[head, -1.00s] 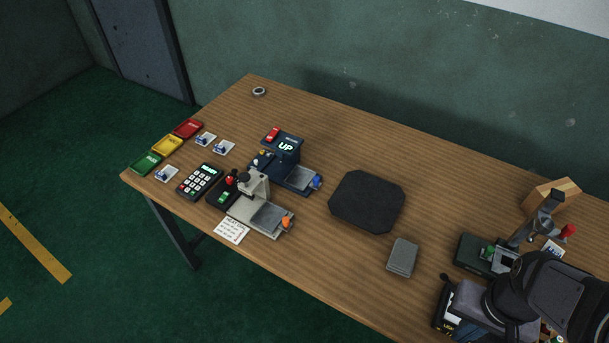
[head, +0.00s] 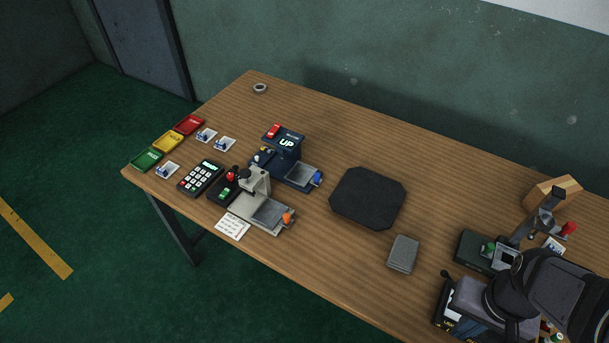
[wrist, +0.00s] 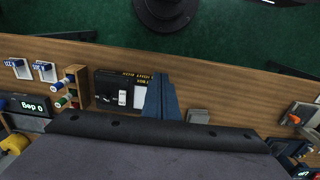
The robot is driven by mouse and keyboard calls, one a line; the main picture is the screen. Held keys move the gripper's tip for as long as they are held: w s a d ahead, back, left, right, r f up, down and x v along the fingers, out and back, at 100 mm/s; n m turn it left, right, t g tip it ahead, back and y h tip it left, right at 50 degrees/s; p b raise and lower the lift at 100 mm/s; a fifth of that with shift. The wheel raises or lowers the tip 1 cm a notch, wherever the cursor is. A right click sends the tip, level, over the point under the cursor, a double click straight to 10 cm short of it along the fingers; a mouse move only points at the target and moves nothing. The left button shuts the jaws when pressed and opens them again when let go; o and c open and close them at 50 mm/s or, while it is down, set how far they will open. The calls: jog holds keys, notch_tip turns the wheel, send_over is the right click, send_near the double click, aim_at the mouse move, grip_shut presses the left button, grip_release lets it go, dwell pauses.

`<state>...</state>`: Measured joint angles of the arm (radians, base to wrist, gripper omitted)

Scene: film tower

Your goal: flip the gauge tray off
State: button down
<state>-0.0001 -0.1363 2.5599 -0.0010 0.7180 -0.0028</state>
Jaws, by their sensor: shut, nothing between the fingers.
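No part in view is clearly readable as the gauge tray. A navy device (head: 285,150) showing "UP" has a flat grey plate (head: 303,174) with a blue knob. A beige device (head: 255,181) in front of it has a similar plate (head: 269,212) with an orange knob. In the wrist view, a black box (wrist: 112,86) with yellow lettering and a small pale switch (wrist: 122,97) sits left of my gripper (wrist: 162,84). My gripper's blue-grey fingers are together and empty, over the table edge region.
A dark octagonal mat (head: 367,198) and a grey block (head: 403,253) lie mid-table. A lever device (head: 545,215) with a red knob stands near my arm at right. A wooden rack (wrist: 74,88) holds several small items. Coloured trays (head: 168,141) and a keypad (head: 201,178) are at left.

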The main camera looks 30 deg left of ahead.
jog(key=w+a+f+m+t+y+b, duration=0.1)
jog(key=w+a+y+b, duration=0.1)
jog(key=w+a, duration=0.5)
jog(key=w+a+f+m+t+y+b, duration=0.1)
jog(key=w+a+b, duration=0.4)
jog(key=a, duration=1)
jog(key=w+a+f+m+t+y+b, duration=0.1)
jog(key=w+a+y, duration=0.4)
jog(key=w+a, duration=0.5)
jog(key=a+m+t+b, duration=0.1)
jog(key=m+b, duration=0.1)
jog(key=shift+a+f+b, duration=0.35)
jog(key=shift+f+b, duration=0.05)
jog(key=shift+f, duration=0.1)
jog(key=p, duration=0.1)
send_near(319, 180)
jog(key=f, duration=0.3)
jog(key=shift+s+d+f, duration=0.15)
jog(key=shift+d+f, duration=0.05)
jog(key=shift+f, duration=0.05)
jog(key=shift+w+a+p, duration=0.35)
jog(key=shift+a+p, duration=0.2)
jog(key=shift+a, duration=0.05)
jog(key=shift+w+a+p, duration=0.3)
jog(key=shift+a+p, duration=0.25)
jog(key=shift+a, duration=0.1)
jog(key=shift+w+a+f+p, duration=0.15)
jog(key=shift+w+a+p, duration=0.25)
jog(key=shift+a, duration=0.25)
